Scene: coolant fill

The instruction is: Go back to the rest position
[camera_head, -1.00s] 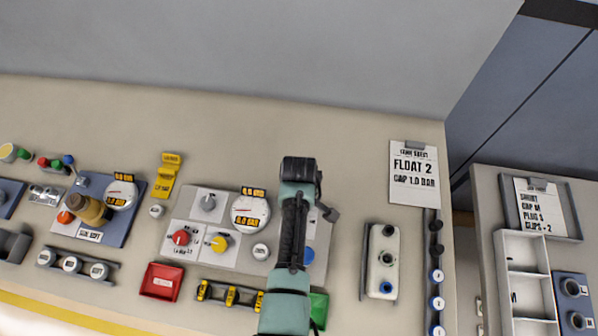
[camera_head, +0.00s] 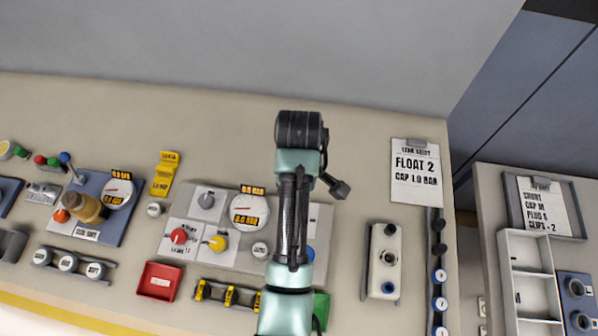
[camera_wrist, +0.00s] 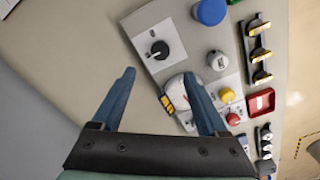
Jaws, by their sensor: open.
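My gripper (camera_wrist: 158,100) shows in the wrist view with its two blue fingers spread apart and nothing between them. Below the fingers' reach lies the bench with the control panel (camera_wrist: 178,30), its black knob and a round gauge (camera_wrist: 180,92), partly hidden by the right finger. In the head view my arm stands upright in front of the panel (camera_head: 236,200), hiding part of its right side. The gripper's fingers cannot be made out in the head view.
A tank unit (camera_head: 383,262) stands right of my arm, with a FLOAT 2 sheet (camera_head: 416,180) behind it. A red tray (camera_head: 160,281) and a clip rack (camera_head: 228,295) sit in front. A white divided tray (camera_head: 528,250) is on the right bench. The bench's back strip is clear.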

